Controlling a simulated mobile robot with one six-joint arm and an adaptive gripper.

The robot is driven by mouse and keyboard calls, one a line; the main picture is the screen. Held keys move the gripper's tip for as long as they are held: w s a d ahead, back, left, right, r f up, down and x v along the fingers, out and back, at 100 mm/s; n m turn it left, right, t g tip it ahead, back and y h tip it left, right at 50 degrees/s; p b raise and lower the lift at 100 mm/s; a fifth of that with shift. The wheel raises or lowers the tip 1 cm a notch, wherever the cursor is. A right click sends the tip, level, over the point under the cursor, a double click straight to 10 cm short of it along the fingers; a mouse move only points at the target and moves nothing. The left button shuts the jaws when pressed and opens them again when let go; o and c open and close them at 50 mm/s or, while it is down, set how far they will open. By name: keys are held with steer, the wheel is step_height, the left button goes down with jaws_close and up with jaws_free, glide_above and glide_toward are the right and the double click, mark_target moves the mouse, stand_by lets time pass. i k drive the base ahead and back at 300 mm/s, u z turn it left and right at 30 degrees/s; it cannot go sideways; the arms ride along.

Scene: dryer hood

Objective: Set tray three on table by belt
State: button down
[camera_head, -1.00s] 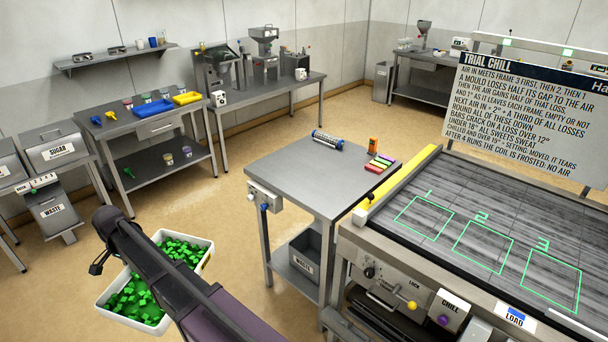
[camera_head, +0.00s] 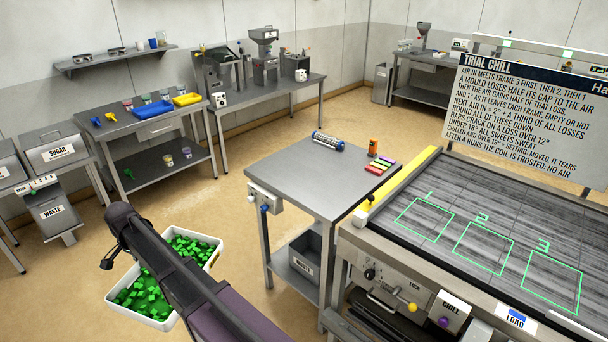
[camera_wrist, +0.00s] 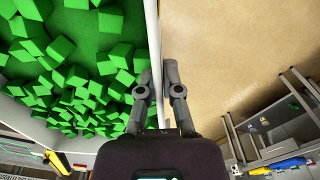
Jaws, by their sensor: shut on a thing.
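A white tray (camera_head: 219,250) full of green cubes (camera_head: 160,278) hangs at the lower left of the head view, partly hidden behind my arm. In the wrist view my gripper (camera_wrist: 160,90) is shut on the white wall of the tray (camera_wrist: 151,45), one finger on each side. Green cubes (camera_wrist: 85,70) lie left of the wall, and bare floor shows on the right. The grey table (camera_head: 318,172) by the belt (camera_head: 470,225) stands to the right of the tray, apart from it. Whether this is tray three cannot be read.
A yellow bar (camera_head: 400,186) edges the belt.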

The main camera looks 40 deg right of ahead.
mark_target(314, 177)
steer(key=z, duration=1.3)
steer(key=i, duration=0.95)
